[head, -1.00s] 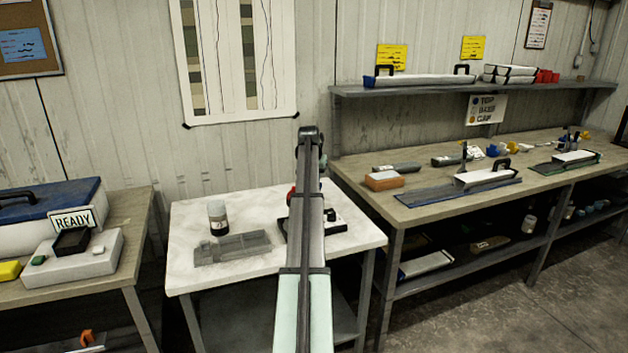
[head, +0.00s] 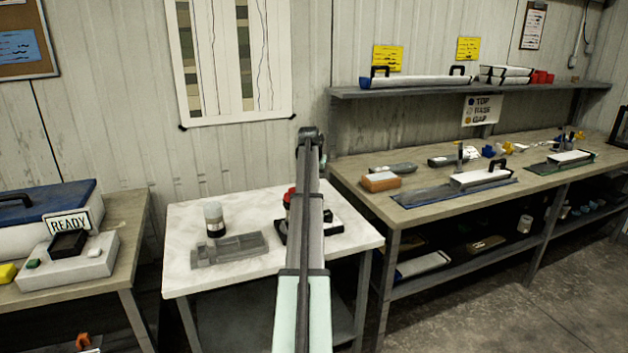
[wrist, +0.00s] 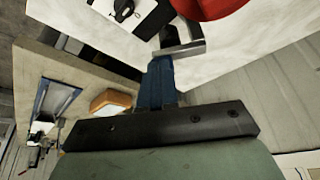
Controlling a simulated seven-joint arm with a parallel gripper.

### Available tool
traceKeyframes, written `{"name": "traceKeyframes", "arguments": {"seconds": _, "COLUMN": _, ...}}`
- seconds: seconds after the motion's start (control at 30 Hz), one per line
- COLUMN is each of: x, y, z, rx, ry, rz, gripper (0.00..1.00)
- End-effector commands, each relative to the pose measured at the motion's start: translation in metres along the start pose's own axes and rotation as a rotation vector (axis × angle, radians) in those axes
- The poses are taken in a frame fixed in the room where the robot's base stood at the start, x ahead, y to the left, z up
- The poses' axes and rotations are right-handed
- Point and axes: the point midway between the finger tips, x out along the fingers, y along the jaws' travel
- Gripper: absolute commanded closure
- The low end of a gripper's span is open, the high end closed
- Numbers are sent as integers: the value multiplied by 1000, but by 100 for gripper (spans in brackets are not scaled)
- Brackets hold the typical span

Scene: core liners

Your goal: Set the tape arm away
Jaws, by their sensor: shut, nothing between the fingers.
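A red rounded part (wrist: 205,8) is right above that piece. In the head view, the red part (head: 289,197) and a black-and-white device (head: 333,224) stand on the white table (head: 185,277), partly behind my arm. My gripper is hidden there.
A jar (head: 214,222) and a grey tray (head: 230,249) stand on the white table's left side. An orange block (head: 380,181) lies on the right bench (head: 420,212). The white table's front is clear.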

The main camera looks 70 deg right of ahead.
Motion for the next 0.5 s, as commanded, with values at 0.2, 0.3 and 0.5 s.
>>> {"name": "traceKeyframes", "arguments": {"seconds": 0.2, "x": -1, "y": 0, "z": 0, "rx": 0, "ry": 0, "rz": 0, "gripper": 100}}
{"name": "traceKeyframes", "arguments": {"seconds": 0.3, "x": -5, "y": 0, "z": 0, "rx": 0, "ry": 1, "rz": 0, "gripper": 100}}
{"name": "traceKeyframes", "arguments": {"seconds": 0.5, "x": -32, "y": 1, "z": 0, "rx": 0, "ry": 2, "rz": 0, "gripper": 100}}
